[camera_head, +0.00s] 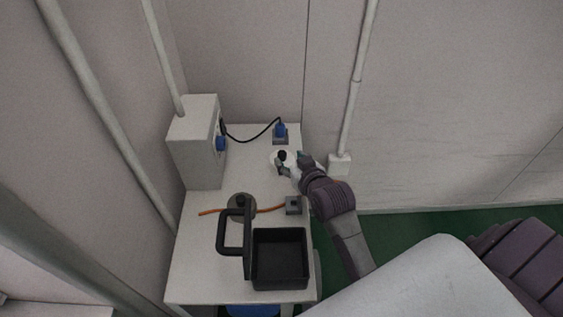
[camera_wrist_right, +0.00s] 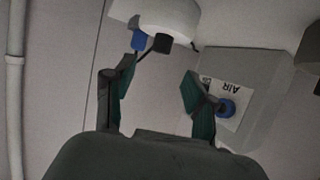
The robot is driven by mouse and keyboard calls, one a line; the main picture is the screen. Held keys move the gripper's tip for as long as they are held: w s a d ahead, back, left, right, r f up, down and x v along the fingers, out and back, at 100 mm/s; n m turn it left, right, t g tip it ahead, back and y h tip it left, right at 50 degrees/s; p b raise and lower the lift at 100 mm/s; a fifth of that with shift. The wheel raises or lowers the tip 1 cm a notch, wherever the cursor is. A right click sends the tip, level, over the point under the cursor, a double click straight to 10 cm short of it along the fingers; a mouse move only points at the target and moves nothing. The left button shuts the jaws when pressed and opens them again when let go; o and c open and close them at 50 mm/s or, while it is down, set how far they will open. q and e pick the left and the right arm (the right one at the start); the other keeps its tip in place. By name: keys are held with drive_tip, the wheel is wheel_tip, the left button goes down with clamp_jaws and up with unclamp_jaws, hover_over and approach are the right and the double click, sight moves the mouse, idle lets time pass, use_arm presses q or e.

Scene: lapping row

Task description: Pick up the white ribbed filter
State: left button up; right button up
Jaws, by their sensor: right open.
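A white rounded piece, which looks like the white ribbed filter (camera_head: 273,157), is near the back right of the white bench. My right gripper (camera_head: 285,162) is right at it and partly covers it. In the right wrist view the white piece (camera_wrist_right: 170,18) is at the top, past the fingertips and cut by the frame edge. Its ribs cannot be made out. My right gripper (camera_wrist_right: 158,76) is open, with a clear gap between its green-padded fingers and nothing between them. My left gripper is out of view.
A grey box labelled AIR (camera_wrist_right: 255,75) with a blue knob stands at the bench's back left (camera_head: 196,150). A blue plug (camera_head: 280,129) on a black cable is behind the gripper. A black tray (camera_head: 280,285), a grey disc (camera_head: 241,199) and an orange cord (camera_head: 266,209) lie nearer.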

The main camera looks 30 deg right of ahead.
sight(283, 155)
drive_tip(key=shift+w+f, duration=0.25)
drive_tip(key=shift+w, duration=0.4)
drive_tip(key=shift+w+f, duration=0.1)
drive_tip(key=shift+w, duration=0.15)
drive_tip(key=shift+w+d+f, duration=0.1)
drive_tip(key=shift+w+f, duration=0.3)
drive_tip(key=shift+w, duration=0.15)
drive_tip(key=x, duration=0.3)
drive_tip(key=shift+w+f+b, duration=0.15)
drive_tip(key=shift+f+b, duration=0.15)
drive_tip(key=shift+f, duration=0.05)
drive_tip(key=shift+w+d+f, duration=0.1)
drive_tip(key=shift+w, duration=0.1)
drive_tip(key=shift+c, duration=0.5)
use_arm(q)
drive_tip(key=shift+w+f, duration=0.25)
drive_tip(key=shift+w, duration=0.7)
use_arm(e)
clamp_jaws()
